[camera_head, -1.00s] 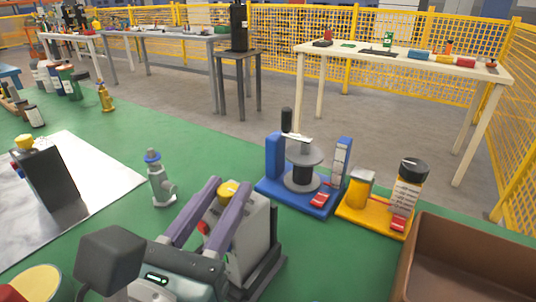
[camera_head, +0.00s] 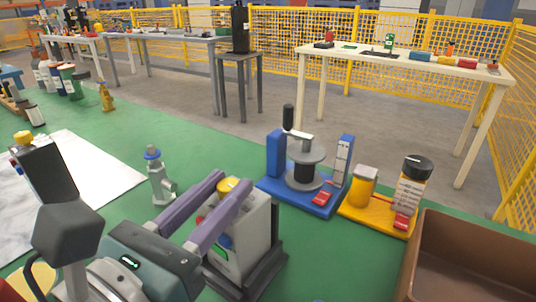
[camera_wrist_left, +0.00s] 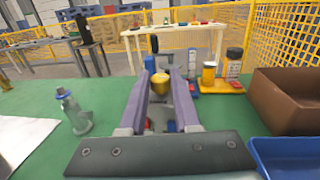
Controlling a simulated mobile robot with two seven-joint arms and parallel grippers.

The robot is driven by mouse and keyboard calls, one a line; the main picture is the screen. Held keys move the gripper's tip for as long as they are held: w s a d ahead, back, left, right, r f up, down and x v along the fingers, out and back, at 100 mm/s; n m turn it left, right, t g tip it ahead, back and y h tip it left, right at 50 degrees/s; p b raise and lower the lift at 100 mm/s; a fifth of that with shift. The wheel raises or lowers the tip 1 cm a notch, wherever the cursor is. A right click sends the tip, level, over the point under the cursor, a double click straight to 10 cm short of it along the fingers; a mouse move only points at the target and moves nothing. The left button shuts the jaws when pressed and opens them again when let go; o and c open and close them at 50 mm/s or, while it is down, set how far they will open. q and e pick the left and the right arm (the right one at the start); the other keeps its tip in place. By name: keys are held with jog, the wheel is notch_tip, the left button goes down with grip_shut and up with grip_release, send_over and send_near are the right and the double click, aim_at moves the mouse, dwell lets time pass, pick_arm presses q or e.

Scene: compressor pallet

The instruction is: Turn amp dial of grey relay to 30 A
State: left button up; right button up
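The grey relay (camera_head: 247,232) stands upright in a dark holder in the lower middle of the head view. It has a yellow dial (camera_head: 231,185) on top, and red and blue parts show on its left face. My left gripper (camera_head: 232,180) is open, with its two purple fingers apart and reaching to the relay's top from the left. I cannot tell whether a finger touches the relay. The dial's scale is too small to read. My right gripper is not in view.
A black box with a yellow top (camera_head: 46,170) stands by the metal sheet (camera_head: 95,170). A grey fitting with a blue cap (camera_head: 157,177) stands left of my fingers. A blue fixture (camera_head: 318,202), yellow stand (camera_head: 375,214) and brown bin (camera_head: 462,240) lie right.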

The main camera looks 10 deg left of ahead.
pick_arm(q)
jog(key=o, duration=0.5)
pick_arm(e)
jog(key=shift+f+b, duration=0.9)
pick_arm(q)
jog(key=v, duration=1)
